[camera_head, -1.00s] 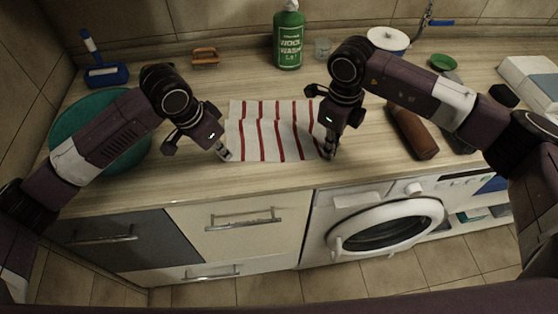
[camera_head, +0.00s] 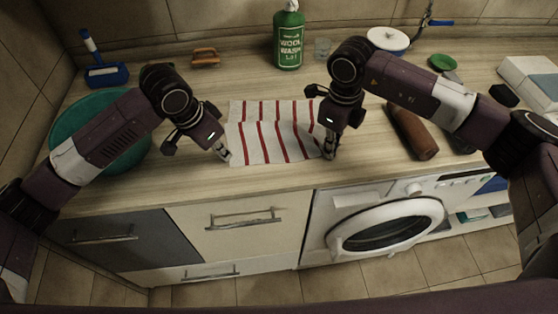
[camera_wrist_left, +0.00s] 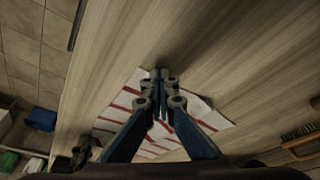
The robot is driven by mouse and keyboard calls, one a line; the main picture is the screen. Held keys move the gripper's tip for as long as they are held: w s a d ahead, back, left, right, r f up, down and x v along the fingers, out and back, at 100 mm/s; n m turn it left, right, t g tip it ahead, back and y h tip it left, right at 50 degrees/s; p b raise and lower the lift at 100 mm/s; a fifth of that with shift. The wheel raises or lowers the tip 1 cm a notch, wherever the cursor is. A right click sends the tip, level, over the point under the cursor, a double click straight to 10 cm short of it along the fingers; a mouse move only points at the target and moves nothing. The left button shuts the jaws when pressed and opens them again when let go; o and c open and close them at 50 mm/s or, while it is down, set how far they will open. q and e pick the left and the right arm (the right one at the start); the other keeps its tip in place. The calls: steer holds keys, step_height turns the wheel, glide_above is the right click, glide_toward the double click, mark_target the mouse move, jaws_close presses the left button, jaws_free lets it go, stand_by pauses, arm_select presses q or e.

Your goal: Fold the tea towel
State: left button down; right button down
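The tea towel (camera_head: 268,143), white with red stripes, lies on the counter between my two grippers. A crease or step runs across its middle, and the stripes in front of it are offset from those behind. My left gripper (camera_head: 223,154) is at the towel's front left corner. In the left wrist view its fingers (camera_wrist_left: 161,100) are closed together over the towel (camera_wrist_left: 203,112), seemingly pinching its edge. My right gripper (camera_head: 329,150) is at the front right corner with its fingers close together, apparently on the towel's edge. The exact contact is hidden at both corners.
A teal basin (camera_head: 75,117) is partly behind my left arm. A green wool wash bottle (camera_head: 289,40) and a glass (camera_head: 322,48) stand behind the towel. A brown bottle (camera_head: 412,130) lies to the right. The counter strip in front of the towel is clear.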

arm_select(q)
steer(key=shift+r, duration=0.15)
arm_select(e)
steer(key=shift+r, duration=0.1)
stand_by(0.3)
